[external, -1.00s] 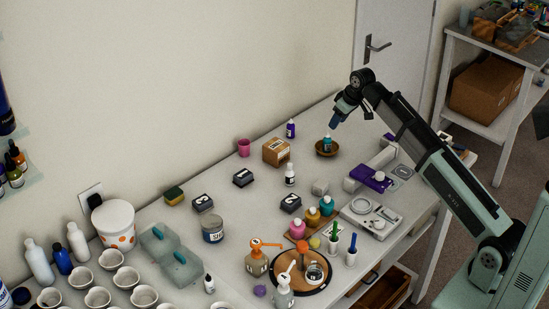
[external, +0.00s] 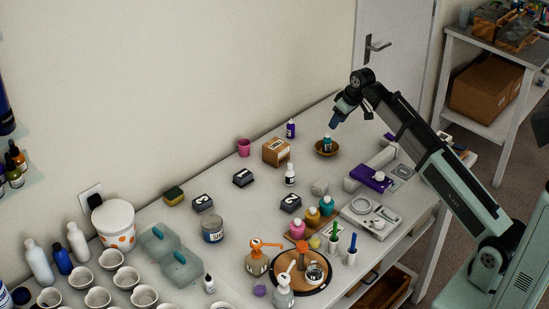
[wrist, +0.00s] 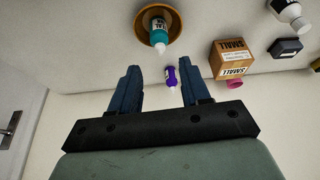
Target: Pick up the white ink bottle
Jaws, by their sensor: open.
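A small white bottle with a dark label (external: 290,174), which looks like the white ink bottle, stands upright on the table between the cardboard box and the numbered dark blocks. It also shows at the top right of the wrist view (wrist: 289,12), partly cut off. A second small white bottle with a dark label (external: 209,284) stands at the front left, so the name could fit either. My gripper (external: 335,124) is open and empty above the wooden bowl, well to the right of both. Its two blue fingers (wrist: 160,70) are apart in the wrist view.
A teal bottle (external: 327,143) stands in the wooden bowl (external: 319,152) under my gripper. A purple bottle (external: 291,129), cardboard box (external: 276,153) and pink cup (external: 244,147) stand behind. A dark numbered block (external: 290,203) lies in front of the nearer white bottle.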

